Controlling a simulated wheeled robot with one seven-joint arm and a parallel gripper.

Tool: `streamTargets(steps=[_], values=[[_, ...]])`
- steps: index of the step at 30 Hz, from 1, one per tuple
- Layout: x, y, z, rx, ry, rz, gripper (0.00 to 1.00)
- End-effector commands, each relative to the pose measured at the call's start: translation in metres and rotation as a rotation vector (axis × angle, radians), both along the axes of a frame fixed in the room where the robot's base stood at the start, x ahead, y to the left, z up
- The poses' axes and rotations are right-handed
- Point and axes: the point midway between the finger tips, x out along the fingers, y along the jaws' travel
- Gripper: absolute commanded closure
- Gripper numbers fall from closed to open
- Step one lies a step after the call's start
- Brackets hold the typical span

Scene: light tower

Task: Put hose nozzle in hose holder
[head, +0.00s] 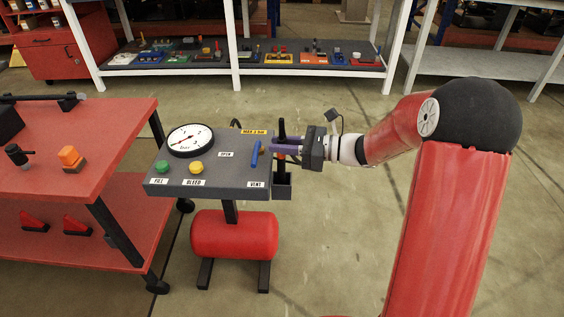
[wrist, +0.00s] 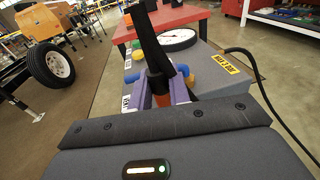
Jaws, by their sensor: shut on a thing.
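The hose nozzle is a black tapered piece standing roughly upright at the right edge of the grey panel; it shows in the head view (head: 282,129) and large in the wrist view (wrist: 158,45). My gripper (head: 284,147) has its purple fingers closed around the nozzle. In the wrist view, the fingers (wrist: 162,92) flank it, with an orange part low between them. A dark, box-like piece, seemingly the hose holder (head: 282,192), is fixed to the panel's right side below the gripper. The nozzle's lower end is hard to make out, so I cannot tell whether it is inside the holder.
The grey panel (head: 216,172) carries a round gauge (head: 190,140), green and yellow buttons and a blue lever (head: 255,154) close to my fingers. A red tank (head: 234,236) sits below. A black hose (wrist: 262,85) curves at right. A red bench (head: 110,140) stands left.

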Motion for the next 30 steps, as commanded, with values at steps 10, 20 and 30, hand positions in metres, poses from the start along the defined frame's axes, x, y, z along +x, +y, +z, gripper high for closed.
streamTargets(steps=[10, 20, 30], values=[[0.0, 0.0, -0.035, 0.001, 0.003, 0.001, 1.0], [0.0, 0.0, -0.054, -0.002, -0.001, 0.0, 1.0], [0.0, 0.0, -0.054, -0.001, -0.001, 0.0, 0.6]])
